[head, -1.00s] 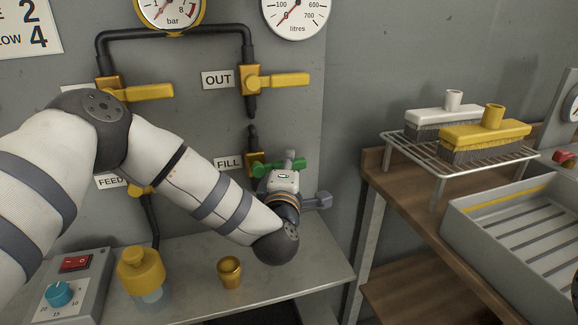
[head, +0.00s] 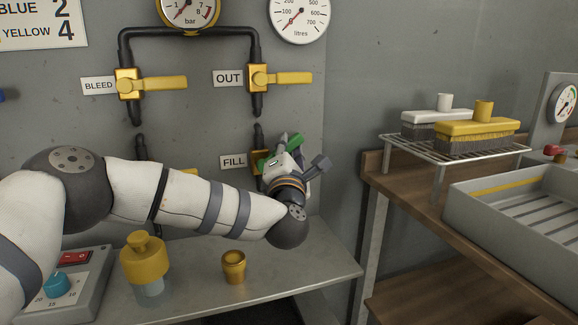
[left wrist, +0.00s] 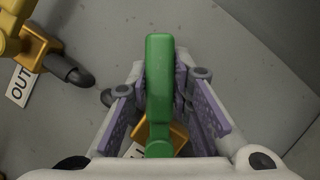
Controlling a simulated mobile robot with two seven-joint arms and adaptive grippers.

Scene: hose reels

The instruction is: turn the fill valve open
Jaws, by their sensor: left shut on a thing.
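The fill valve (head: 257,163) is a brass body on the wall pipe, right of the FILL label (head: 233,161). Its green handle (head: 295,142) slants up to the right in the head view, partly hidden by my left gripper (head: 284,163). In the left wrist view the green handle (left wrist: 159,85) stands between the purple-padded fingers of my left gripper (left wrist: 161,95), which is shut on it. The brass valve body (left wrist: 142,134) shows below, partly hidden. My right gripper is not in view.
Yellow-handled OUT (head: 280,78) and BLEED (head: 152,84) valves sit above on the wall. A yellow-capped bottle (head: 147,268) and a brass cup (head: 234,266) stand on the shelf below my left arm. A wooden bench with a brush rack (head: 455,150) and grey tray (head: 520,207) is at right.

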